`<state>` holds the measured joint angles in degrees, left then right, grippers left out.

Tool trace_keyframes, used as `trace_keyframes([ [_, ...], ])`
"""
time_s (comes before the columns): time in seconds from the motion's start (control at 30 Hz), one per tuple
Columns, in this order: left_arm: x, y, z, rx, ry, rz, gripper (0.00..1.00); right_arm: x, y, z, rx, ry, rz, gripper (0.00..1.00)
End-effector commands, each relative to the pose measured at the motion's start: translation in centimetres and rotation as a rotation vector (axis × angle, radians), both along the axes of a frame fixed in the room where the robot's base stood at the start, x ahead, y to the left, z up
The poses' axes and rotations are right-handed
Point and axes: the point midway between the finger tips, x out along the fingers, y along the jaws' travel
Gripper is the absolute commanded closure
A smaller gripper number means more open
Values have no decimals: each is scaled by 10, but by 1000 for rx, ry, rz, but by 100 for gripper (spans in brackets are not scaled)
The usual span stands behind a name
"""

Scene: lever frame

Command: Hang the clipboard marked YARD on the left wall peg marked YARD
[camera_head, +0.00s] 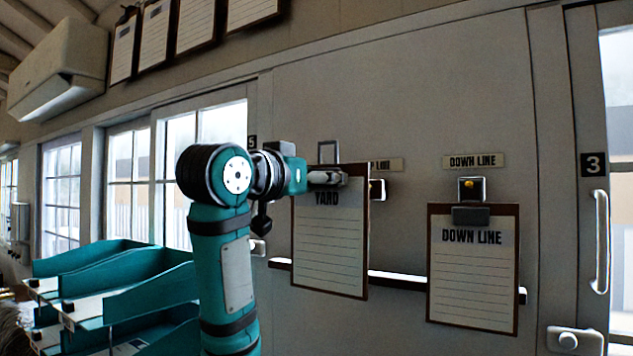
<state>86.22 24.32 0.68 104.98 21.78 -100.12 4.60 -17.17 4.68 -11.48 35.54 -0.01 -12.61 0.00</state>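The clipboard marked YARD (330,245) has a brown board, white lined paper and a metal hanging loop at its top. It is roughly upright in front of the wall. My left gripper (328,179) is at its top clip, with the fingers closed around the clip area; the exact contact is small to see. The clipboard and my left arm cover part of the wall there. My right gripper is not in view.
A DOWN LINE clipboard (472,275) hangs under a DOWN LINE label (473,161). Teal trays (150,295) stand left.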

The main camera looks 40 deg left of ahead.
Motion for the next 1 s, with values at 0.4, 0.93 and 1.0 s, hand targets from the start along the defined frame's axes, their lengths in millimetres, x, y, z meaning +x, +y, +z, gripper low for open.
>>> trace_keyframes([
  [0.4, 1, 141, -52, -2, -83, 6, 71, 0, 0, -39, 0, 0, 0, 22],
  [0.93, 11, 158, -52, -4, -105, 5, 71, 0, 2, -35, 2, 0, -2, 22],
  [1.0, 14, 158, -52, -5, -105, 6, 71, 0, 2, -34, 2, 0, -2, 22],
])
